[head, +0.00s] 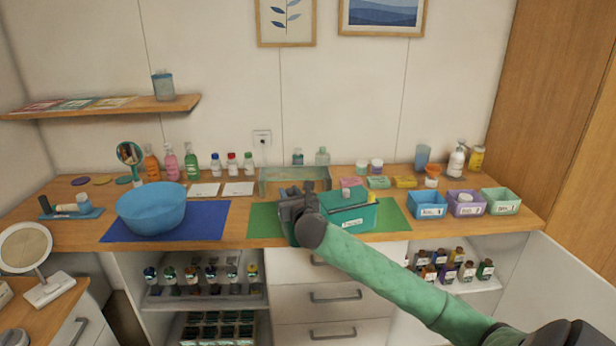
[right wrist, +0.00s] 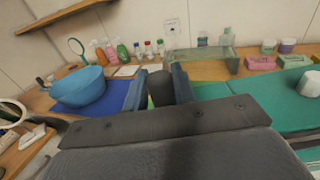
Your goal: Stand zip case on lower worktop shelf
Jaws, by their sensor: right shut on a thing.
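A teal case with a white label, which I take for the zip case (head: 352,219), is upright on the green mat (head: 394,217) on the worktop. It also shows as a broad teal surface at the right of the right wrist view (right wrist: 285,107). My right gripper (head: 300,200) is at the left end of the case, shut on a dark part between its fingers (right wrist: 160,86). The arm hides how this part joins the case. Open shelves under the worktop show at left (head: 205,299) and right (head: 480,284). My left gripper is not in view.
A blue bowl (head: 152,208) stands on a blue mat (head: 213,222) to the left. A translucent riser (head: 275,187) is behind the case. Labelled bins (head: 427,211) stand to the right. Small bottles (head: 190,276) crowd the left shelf, and dark bottles (head: 448,272) the right one.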

